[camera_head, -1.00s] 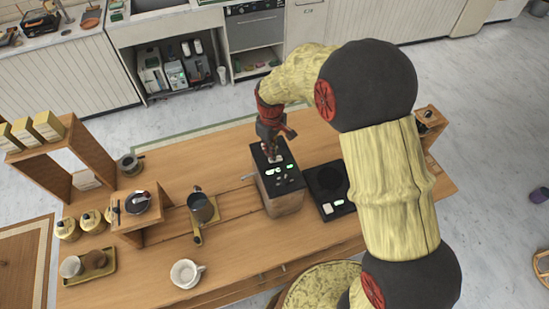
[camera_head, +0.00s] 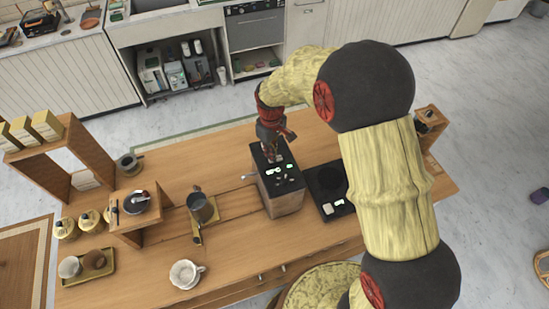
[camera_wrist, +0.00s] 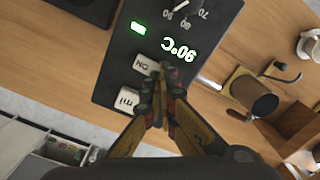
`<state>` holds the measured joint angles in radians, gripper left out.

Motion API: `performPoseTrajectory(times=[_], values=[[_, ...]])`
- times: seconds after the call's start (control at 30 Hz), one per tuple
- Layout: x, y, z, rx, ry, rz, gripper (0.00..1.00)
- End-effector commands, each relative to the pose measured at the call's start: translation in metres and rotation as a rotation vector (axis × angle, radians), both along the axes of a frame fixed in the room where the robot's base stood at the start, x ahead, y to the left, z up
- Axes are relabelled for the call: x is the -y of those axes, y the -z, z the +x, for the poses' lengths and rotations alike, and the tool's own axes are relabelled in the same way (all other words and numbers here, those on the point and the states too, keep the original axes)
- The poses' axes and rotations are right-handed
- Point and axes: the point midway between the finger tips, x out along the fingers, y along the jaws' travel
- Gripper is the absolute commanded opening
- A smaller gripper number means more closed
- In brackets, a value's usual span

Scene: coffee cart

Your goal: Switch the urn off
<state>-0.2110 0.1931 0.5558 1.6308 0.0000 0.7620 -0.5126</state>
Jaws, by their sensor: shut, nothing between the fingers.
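The urn (camera_head: 283,196) is a wooden-sided box with a black top panel, standing mid-counter. In the wrist view its panel (camera_wrist: 112,70) carries a lit green lamp (camera_wrist: 138,28), a lit "90°C" readout (camera_wrist: 178,50), a numbered dial (camera_wrist: 181,8), a white switch marked "ON" (camera_wrist: 146,64) and a white key marked "ml" (camera_wrist: 127,99). My gripper (camera_head: 271,157) is over the far end of the panel. In the wrist view my gripper (camera_wrist: 160,80) is shut and empty, its tips beside the "ON" switch and partly over its edge. I cannot tell whether they touch.
A black scale or hob plate (camera_head: 328,181) stands right of the urn. A wooden shelf (camera_head: 88,150) is at the far left. Bare counter lies behind the pitcher.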

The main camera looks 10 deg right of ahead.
Motion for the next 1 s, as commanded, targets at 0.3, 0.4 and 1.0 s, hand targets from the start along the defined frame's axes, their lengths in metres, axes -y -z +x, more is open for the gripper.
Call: performPoseTrajectory(times=[0.3,0.4,1.0], values=[[0.0,0.0048,0.0,0.0,0.0,0.0,0.0],[0.0,0.0062,0.0,0.0,0.0,0.0,0.0],[0.0,0.0004,0.0,0.0,0.0,0.0,0.0]])
